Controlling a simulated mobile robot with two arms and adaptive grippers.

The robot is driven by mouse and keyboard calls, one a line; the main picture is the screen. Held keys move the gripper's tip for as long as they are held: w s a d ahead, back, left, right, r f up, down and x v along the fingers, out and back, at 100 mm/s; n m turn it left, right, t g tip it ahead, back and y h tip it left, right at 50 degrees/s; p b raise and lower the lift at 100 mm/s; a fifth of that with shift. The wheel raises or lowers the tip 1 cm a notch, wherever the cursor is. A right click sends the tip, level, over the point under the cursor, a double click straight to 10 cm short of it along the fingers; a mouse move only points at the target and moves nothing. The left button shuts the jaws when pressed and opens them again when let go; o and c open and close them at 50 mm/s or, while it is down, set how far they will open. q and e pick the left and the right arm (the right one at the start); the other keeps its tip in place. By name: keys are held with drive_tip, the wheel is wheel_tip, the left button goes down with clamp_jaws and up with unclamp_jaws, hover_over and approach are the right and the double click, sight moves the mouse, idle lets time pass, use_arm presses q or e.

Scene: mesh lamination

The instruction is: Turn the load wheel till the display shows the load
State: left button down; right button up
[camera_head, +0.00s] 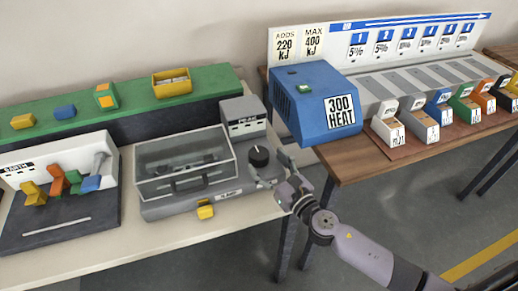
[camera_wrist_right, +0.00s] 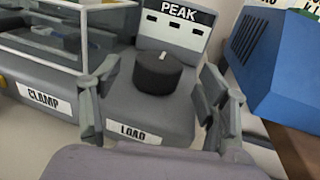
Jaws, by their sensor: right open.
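The load wheel, a black knob (camera_head: 259,156) with a pale pointer mark, sits upright on the right end of the grey machine (camera_head: 160,208). In the right wrist view the wheel (camera_wrist_right: 158,74) stands behind a "LOAD" label (camera_wrist_right: 138,132). The display panel (camera_head: 243,125) headed "PEAK" stands behind the wheel.
A clear-lidded box (camera_head: 186,160) adjoins the wheel on the left, above a "CLAMP" label (camera_wrist_right: 44,98). A blue "300 HEAT" unit (camera_head: 312,103) stands close on the right. A yellow block (camera_head: 205,211) is at the machine's front. The table front is largely clear.

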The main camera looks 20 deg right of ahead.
sight(264, 160)
drive_tip(key=x, duration=0.5)
drive_tip(key=shift+c, duration=0.6)
drive_tip(key=shift+p, duration=0.3)
drive_tip(key=c, duration=1.1)
